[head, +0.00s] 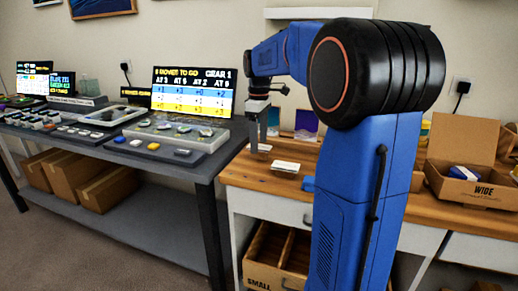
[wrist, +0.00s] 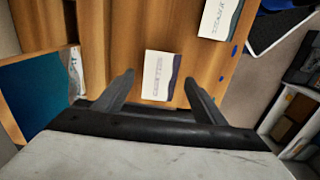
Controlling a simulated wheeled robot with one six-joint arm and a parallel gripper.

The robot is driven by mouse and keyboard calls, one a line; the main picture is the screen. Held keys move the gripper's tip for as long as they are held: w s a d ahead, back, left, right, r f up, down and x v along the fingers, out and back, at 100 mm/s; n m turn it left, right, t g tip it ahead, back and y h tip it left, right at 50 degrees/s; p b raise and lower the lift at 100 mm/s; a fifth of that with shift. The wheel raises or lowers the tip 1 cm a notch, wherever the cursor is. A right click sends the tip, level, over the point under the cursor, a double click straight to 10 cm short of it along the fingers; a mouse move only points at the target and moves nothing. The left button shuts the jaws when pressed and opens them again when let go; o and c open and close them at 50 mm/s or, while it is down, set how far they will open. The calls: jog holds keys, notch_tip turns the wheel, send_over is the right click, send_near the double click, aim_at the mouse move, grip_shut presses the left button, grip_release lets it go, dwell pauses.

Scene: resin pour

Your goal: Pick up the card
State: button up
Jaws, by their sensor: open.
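A white card (wrist: 158,76) with dark print and a blue-grey edge lies flat on the wooden worktop, showing between my fingers in the wrist view. A second, similar white card (wrist: 218,17) lies at the top of that view. In the head view, one card (head: 262,148) lies by my fingertips and another (head: 286,167) lies nearer the camera, to the right. My gripper (head: 259,143) points down over the worktop. In the wrist view my gripper (wrist: 159,78) is open and empty, its fingers apart on either side of the first card.
The wooden worktop (head: 250,178) carries an open cardboard box marked WIDE (head: 470,190) at the right. A grey bench (head: 190,165) with control panels and screens stands to the left. A blue panel (wrist: 35,95) is at the left of the wrist view.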

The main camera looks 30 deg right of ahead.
jog(key=c, duration=0.9)
jog(key=shift+o, duration=0.2)
